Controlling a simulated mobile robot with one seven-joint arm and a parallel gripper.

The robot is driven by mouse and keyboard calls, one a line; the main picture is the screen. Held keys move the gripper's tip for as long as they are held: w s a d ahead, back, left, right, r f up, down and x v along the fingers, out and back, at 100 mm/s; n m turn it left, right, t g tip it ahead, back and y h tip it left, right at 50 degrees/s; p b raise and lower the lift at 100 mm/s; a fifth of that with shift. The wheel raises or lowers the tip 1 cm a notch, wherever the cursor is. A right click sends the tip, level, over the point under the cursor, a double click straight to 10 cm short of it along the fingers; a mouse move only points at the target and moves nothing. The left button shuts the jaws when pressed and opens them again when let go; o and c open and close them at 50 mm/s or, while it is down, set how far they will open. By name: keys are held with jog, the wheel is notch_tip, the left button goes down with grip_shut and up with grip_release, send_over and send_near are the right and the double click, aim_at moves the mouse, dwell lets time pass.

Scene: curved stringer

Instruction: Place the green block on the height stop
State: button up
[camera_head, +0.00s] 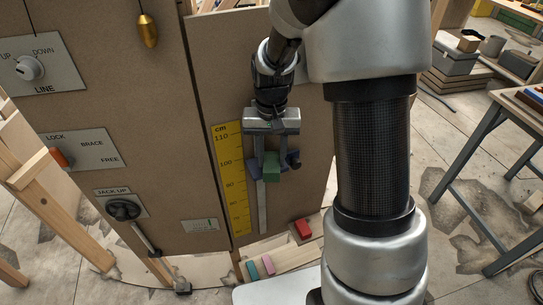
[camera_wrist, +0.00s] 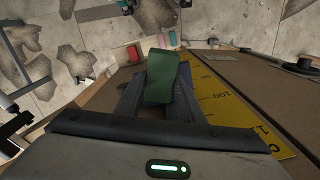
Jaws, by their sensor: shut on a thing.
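The green block (camera_head: 271,168) is held between the fingers of my gripper (camera_head: 271,155), in front of the panel. In the wrist view the green block (camera_wrist: 162,80) stands out between the dark fingers (camera_wrist: 158,105). The blue-purple height stop (camera_head: 254,172) sits on a vertical metal rail beside the yellow cm scale (camera_head: 230,175), between the 90 and 100 marks. The green block overlaps the height stop in the head view and hides its middle. I cannot tell whether the two touch. A dark knob (camera_head: 294,161) shows at its right.
A red block (camera_head: 303,229), a teal block (camera_head: 253,270) and a pink block (camera_head: 268,264) lie low by the panel's foot. The panel carries a LINE dial (camera_head: 30,68), a lock lever (camera_head: 62,158) and a jack knob (camera_head: 124,209). A brass plumb bob (camera_head: 148,32) hangs upper left.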

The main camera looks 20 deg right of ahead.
jog(key=shift+f, duration=0.2)
jog(key=o, duration=1.1)
jog(key=shift+c, duration=0.2)
jog(key=shift+r, duration=0.1)
